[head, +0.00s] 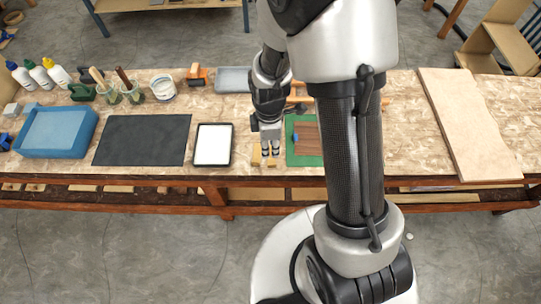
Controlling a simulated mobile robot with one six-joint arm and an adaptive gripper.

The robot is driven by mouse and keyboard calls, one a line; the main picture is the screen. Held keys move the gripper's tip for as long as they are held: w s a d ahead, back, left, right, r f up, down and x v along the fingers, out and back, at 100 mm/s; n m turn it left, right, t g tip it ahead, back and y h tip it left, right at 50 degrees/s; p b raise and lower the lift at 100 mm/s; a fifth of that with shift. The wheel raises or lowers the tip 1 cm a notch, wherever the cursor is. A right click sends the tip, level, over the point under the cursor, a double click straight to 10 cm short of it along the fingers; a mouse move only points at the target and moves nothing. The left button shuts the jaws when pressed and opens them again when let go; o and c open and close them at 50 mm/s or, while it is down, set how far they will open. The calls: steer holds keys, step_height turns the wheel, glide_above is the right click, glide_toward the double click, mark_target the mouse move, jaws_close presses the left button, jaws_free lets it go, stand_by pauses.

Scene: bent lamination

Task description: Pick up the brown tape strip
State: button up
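My gripper (270,151) points down over the front part of the workbench, left of the green mat. Its two fingertips look close together, and at this size I cannot tell whether anything is between them. Small tan pieces (257,161) lie right at and around the fingertips; I cannot tell whether they touch. A brown striped piece (307,137) lies on the green mat (302,160), partly hidden by my arm. I cannot make out for certain which piece is the brown tape strip.
The workbench (150,172) holds a blue tray (58,150), a dark mat (142,140) and a white pad in a black frame (213,144). Bottles, brush jars and a white tub (163,87) stand behind. A pale board (470,130) lies at right. My arm hides the middle.

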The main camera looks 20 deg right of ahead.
steer(key=b, duration=0.1)
glide_above(269, 165)
steer(key=f, duration=0.6)
steer(key=shift+w+d, duration=0.15)
steer(key=shift+w, duration=0.05)
step_height(269, 165, down, 5)
steer(key=shift+s+f+b, duration=0.1)
steer(key=shift+s+b, duration=0.05)
steer(key=shift+b, duration=1.05)
steer(key=shift+c, duration=0.5)
jaws_close()
